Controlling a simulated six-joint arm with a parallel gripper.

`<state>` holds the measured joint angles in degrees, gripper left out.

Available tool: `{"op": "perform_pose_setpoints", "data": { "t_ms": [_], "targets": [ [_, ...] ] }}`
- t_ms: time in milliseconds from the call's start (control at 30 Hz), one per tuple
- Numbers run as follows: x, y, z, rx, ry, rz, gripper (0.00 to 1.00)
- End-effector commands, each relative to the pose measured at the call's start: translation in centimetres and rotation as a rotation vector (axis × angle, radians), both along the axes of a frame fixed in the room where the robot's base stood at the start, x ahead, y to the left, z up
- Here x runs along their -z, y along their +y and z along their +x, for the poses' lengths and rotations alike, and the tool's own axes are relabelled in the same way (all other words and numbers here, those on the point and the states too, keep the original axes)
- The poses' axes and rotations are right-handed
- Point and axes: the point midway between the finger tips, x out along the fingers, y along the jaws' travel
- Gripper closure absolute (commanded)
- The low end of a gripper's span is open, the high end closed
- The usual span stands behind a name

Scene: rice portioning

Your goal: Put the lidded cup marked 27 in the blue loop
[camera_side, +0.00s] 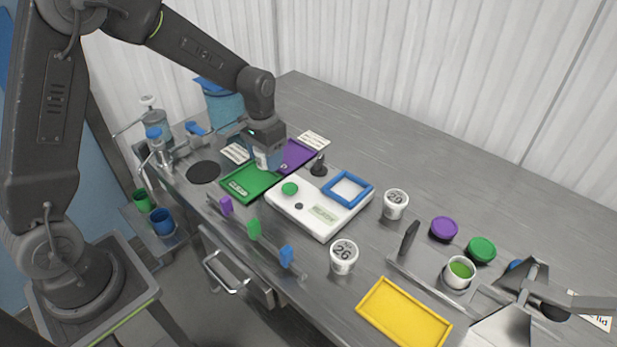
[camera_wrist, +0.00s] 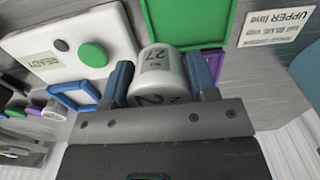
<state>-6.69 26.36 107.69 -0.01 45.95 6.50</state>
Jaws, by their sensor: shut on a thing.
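My gripper (camera_side: 264,162) is shut on the white lidded cup marked 27 (camera_wrist: 156,66), which sits between the blue fingers in the wrist view. In the side view the gripper is over the area between the green tray and the purple tray, and the cup is mostly hidden there. The blue loop (camera_side: 367,191), a square blue frame, lies on the right part of the white scale (camera_side: 318,229), to the right of my gripper. It also shows in the wrist view (camera_wrist: 56,94). I see no cup inside the loop.
The green tray (camera_side: 225,183) and purple tray (camera_side: 309,149) lie left of the scale. A black knobbed piece (camera_side: 319,169) stands behind it. White cups marked 20 (camera_side: 396,204) and 26 (camera_side: 344,257) stand to its right. A yellow tray (camera_side: 372,318) is at the front.

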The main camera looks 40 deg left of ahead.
Motion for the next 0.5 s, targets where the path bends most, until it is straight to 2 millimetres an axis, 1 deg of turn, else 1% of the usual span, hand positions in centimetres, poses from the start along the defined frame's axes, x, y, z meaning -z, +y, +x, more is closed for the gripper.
{"op": "perform_pose_setpoints", "data": {
  "t_ms": [67,167,267,400,500],
  "targets": [
    [-0.1,0.1,0.3,-0.002,-0.001,0.0,0.71],
    [-0.4,0.4,1.4,-0.001,-0.002,0.0,0.71],
    [-1.1,1.1,3.5,0.0,-0.004,0.0,0.71],
    [-2.4,2.3,6.9,0.0,-0.004,0.0,0.71],
    [-3.2,3.1,8.9,0.001,-0.003,-0.001,0.71]
  ]
}}
